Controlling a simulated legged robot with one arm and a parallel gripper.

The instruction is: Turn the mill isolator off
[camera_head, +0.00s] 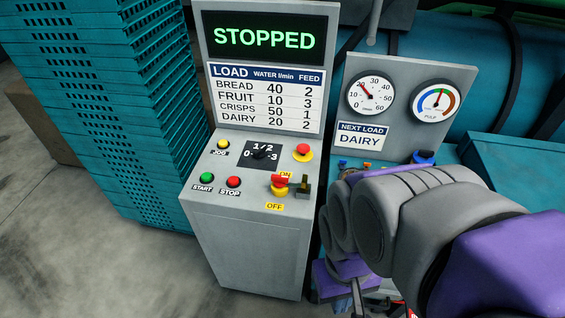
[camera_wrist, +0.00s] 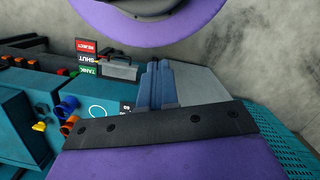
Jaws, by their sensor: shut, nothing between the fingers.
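The mill isolator (camera_head: 279,190) is a red handle on a yellow base, on the sloped top of the grey control console (camera_head: 248,240). An ON label (camera_head: 286,174) is above it and an OFF label (camera_head: 274,206) below. The red part sits on the ON side; its exact angle is too small to tell. My gripper (camera_wrist: 160,68) is shut and empty in the wrist view, with the isolator not visible there. In the head view my arm reaches in from the right and folds down beside the console; the fingertips are not clear there.
A dark hasp-like part (camera_head: 303,187) stands just right of the isolator. STOP (camera_head: 233,182), START (camera_head: 207,177) and a red button (camera_head: 303,149) are nearby. The display (camera_head: 264,38) reads STOPPED. Teal crates (camera_head: 110,90) are stacked left. A gauge panel (camera_head: 400,105) stands right.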

